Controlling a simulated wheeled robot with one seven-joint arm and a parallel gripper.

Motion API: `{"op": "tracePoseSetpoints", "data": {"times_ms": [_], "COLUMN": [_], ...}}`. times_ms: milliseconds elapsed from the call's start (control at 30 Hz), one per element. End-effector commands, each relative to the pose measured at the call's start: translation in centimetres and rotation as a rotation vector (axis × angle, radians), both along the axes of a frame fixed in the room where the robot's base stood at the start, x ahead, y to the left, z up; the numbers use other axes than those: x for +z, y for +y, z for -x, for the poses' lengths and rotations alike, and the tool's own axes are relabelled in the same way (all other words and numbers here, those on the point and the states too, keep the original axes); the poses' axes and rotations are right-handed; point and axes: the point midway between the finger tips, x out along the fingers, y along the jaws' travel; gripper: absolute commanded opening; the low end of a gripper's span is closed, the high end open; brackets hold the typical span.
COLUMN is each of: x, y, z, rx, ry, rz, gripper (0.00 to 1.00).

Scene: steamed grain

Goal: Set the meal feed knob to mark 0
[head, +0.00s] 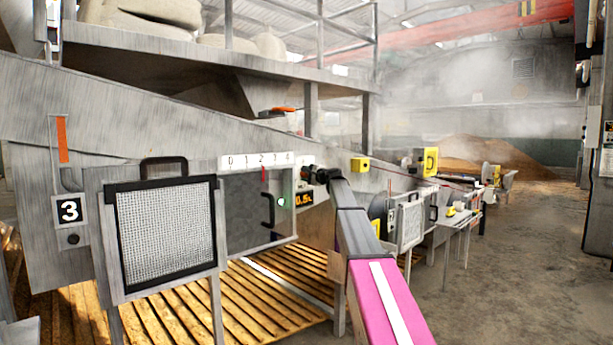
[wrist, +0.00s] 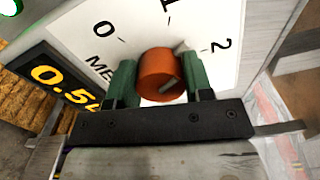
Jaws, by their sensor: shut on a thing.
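The meal feed knob is an orange round knob (wrist: 161,68) on a white dial plate (wrist: 75,22) in the wrist view. The marks 0, 1 and 2 show around it, with part of the plate's lettering. A small grey strip at the knob's upper right seems to point between 1 and 2; I cannot tell its exact setting. My gripper (wrist: 160,85) is shut on the knob, one green finger on each side. In the head view my gripper (head: 318,175) is at the panel, and it hides the knob.
A display (head: 304,199) reading about 0.5 sits beside the dial. Left of it are a scale strip (head: 257,161) with a red pointer, a green light (head: 281,201), and a mesh screen door (head: 165,235) with a black handle. Slatted wooden flooring (head: 220,310) lies below.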

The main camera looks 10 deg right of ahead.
Motion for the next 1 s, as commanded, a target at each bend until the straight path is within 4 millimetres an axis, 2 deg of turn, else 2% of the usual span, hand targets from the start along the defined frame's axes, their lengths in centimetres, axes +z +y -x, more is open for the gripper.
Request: {"op": "tracePoseSetpoints", "data": {"times_ms": [1000], "x": [-0.43], "y": [-0.07], "z": [0.03], "rx": [0.001], "ry": [-0.565], "rz": [0.781], "gripper": [0.23]}}
